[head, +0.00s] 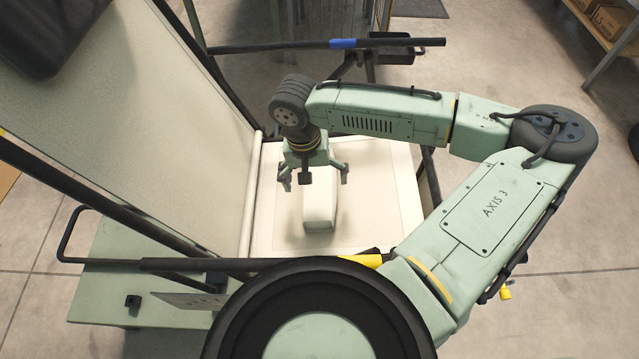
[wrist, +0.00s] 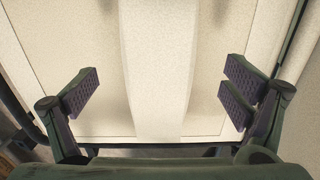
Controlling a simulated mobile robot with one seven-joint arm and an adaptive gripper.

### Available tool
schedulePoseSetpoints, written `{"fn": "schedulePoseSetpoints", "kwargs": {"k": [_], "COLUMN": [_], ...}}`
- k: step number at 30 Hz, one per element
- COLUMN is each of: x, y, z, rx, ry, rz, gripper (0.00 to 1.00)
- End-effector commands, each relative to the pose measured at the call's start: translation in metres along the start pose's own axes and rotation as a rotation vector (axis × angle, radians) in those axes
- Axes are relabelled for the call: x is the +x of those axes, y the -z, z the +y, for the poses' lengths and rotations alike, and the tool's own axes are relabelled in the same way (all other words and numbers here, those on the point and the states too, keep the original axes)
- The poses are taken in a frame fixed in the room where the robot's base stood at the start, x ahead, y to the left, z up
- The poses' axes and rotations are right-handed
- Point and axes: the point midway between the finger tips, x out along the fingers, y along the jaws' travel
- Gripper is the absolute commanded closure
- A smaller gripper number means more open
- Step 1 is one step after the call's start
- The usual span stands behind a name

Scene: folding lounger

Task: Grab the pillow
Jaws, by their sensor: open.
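The pillow (head: 319,207) is a cream-white, oblong block lying on the pale seat of the lounger (head: 375,225). My gripper (head: 313,183) is open and empty, pointing down above the pillow's far end. In the wrist view the pillow (wrist: 159,75) runs from the top of the picture down between the spread fingers of my gripper (wrist: 160,95). There is a clear gap on each side, and neither finger touches it. In the head view the gripper hides part of the pillow's far end.
The lounger's tall pale backrest (head: 120,90) rises at the left. A dark armrest bar with a blue band (head: 343,43) runs along the far side. Another bar with a yellow end (head: 365,261) runs along the near side. The seat around the pillow is bare.

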Motion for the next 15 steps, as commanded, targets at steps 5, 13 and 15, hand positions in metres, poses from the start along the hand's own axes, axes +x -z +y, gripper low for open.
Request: {"fn": "schedulePoseSetpoints", "kwargs": {"k": [5,13,15], "x": [0.026,0.039,0.039], "y": [0.001,0.001,0.001], "z": [0.002,0.002,0.002], "rx": [0.000,0.000,0.000], "ry": [-0.002,0.000,0.000], "rz": [-0.002,0.000,0.000], "gripper": [0.06,0.06,0.06]}}
